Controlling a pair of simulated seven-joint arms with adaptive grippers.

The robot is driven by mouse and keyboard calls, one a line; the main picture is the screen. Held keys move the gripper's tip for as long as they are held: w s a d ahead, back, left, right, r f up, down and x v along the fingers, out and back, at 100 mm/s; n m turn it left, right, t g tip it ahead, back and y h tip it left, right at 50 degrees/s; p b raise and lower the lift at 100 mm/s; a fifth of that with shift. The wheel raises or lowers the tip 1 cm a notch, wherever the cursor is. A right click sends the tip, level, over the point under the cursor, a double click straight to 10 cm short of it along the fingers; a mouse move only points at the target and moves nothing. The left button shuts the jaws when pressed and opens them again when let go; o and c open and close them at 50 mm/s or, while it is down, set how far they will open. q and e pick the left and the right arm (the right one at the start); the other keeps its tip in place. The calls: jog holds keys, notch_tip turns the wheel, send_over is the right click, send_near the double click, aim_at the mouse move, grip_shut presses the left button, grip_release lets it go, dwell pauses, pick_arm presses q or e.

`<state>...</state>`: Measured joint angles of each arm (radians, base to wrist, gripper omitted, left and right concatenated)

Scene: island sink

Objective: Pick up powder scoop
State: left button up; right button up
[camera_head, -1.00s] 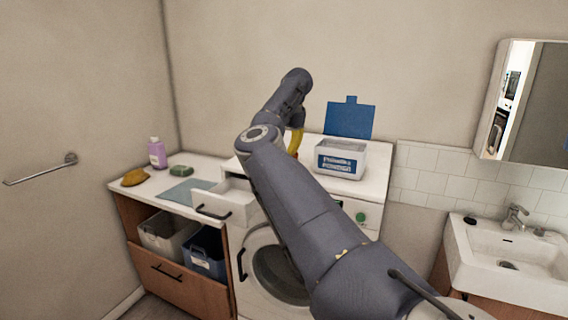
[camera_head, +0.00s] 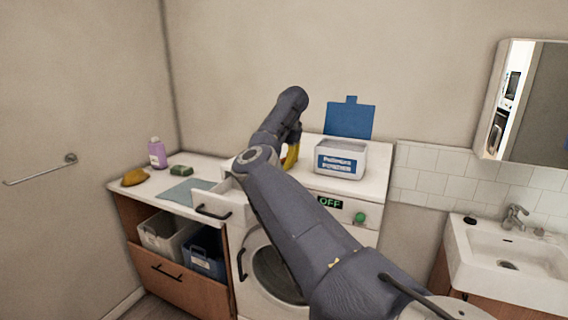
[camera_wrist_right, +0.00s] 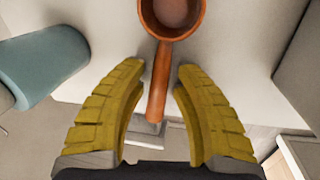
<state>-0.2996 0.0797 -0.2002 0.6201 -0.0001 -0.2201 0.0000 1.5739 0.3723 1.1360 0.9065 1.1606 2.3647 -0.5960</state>
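The powder scoop, orange-brown with a round cup (camera_wrist_right: 172,14) and a straight handle (camera_wrist_right: 159,85), shows in the right wrist view. Its cup is at the top edge, partly cut off. My right gripper (camera_wrist_right: 161,68) is open, with one yellow finger on each side of the handle and visible gaps to it. In the head view my right gripper (camera_head: 291,156) is partly hidden behind its own arm, above the white washing machine top (camera_head: 352,184). The scoop is hidden there. My left gripper is out of view.
A powder box (camera_head: 340,160) with its blue lid (camera_head: 350,119) raised stands right of the gripper. A small drawer (camera_head: 225,203) is open.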

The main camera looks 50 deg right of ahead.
grip_shut()
jog(key=shift+r, duration=0.15)
